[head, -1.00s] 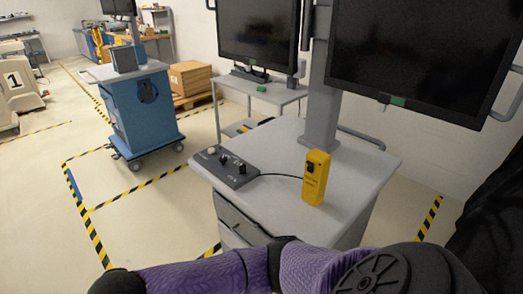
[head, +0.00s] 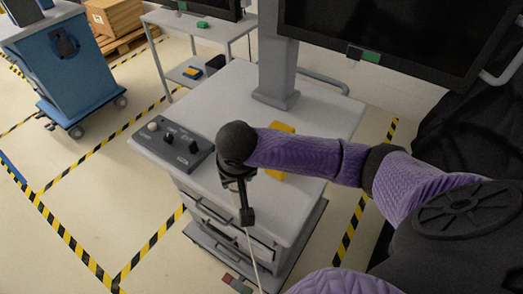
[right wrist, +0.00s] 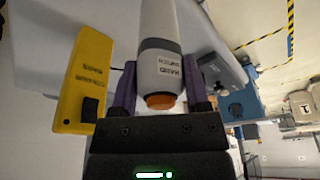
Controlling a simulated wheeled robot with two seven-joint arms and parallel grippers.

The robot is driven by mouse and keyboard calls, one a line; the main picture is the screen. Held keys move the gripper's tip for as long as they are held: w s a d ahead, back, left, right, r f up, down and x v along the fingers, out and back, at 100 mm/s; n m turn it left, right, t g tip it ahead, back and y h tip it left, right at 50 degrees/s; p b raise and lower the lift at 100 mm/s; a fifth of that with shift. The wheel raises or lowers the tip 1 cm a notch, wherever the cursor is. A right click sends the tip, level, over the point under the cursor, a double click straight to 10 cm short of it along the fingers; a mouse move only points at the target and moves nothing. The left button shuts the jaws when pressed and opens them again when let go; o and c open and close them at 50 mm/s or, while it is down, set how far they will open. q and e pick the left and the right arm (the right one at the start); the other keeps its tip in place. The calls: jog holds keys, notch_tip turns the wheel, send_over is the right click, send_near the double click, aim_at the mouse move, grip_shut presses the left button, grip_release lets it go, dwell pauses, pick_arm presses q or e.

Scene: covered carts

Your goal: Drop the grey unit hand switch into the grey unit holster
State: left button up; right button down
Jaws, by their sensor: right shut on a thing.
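The hand switch itself is mostly hidden there by the gripper. I cannot make out a grey holster in either view. My left gripper is out of view.
A dark control box (head: 172,145) with knobs lies on the cart's left side. A yellow box (head: 281,128) stands behind my right arm, partly hidden; it also shows in the right wrist view (right wrist: 85,80). A monitor (head: 390,35) overhangs the back. A blue cart (head: 65,75) stands left.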

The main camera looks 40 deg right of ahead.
jog(key=w+d+f, duration=0.1)
jog(key=w+d, duration=0.2)
jog(key=d, duration=0.3)
jog(key=shift+d+f+b, duration=0.2)
jog(key=shift+d+b, duration=0.15)
jog(key=shift+s+f, duration=0.1)
jog(key=shift+c, duration=1.8)
grip_release()
